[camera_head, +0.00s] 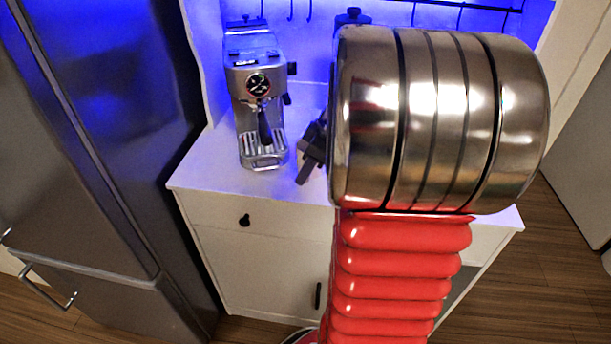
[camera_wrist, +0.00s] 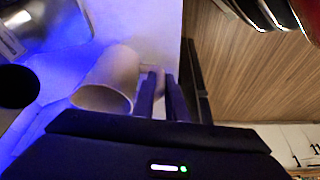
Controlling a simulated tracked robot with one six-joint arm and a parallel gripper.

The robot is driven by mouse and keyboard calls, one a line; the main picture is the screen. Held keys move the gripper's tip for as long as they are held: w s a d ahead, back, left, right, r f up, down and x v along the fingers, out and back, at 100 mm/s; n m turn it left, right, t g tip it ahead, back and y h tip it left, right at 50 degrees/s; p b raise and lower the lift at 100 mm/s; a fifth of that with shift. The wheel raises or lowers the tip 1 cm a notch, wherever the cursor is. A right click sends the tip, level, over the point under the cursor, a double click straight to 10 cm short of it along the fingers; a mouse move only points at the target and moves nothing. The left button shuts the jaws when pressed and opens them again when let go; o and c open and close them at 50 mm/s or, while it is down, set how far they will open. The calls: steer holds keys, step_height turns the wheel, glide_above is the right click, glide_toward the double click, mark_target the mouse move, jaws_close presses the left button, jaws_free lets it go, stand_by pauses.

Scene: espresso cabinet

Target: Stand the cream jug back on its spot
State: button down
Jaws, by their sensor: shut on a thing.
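The cream jug (camera_wrist: 112,72) shows in the wrist view as a pale cylinder with its open mouth toward the lower left of the picture. Its handle side points right, to my gripper (camera_wrist: 163,92), whose two dark fingers are shut on the handle. I cannot tell whether the jug's base touches the counter. In the head view, part of my gripper (camera_head: 311,152) shows beside the counter's middle.
A silver espresso machine (camera_head: 258,95) stands on the white counter (camera_head: 205,165), left of my gripper. A tall fridge (camera_head: 110,100) stands to the left. A dark-topped object (camera_head: 352,17) shows behind my arm. A round black thing (camera_wrist: 18,87) lies left of the jug.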

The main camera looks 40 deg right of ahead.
step_height(320, 180, up, 8)
steer(key=shift+r, duration=0.1)
stand_by(0.4)
steer(key=shift+s, duration=0.1)
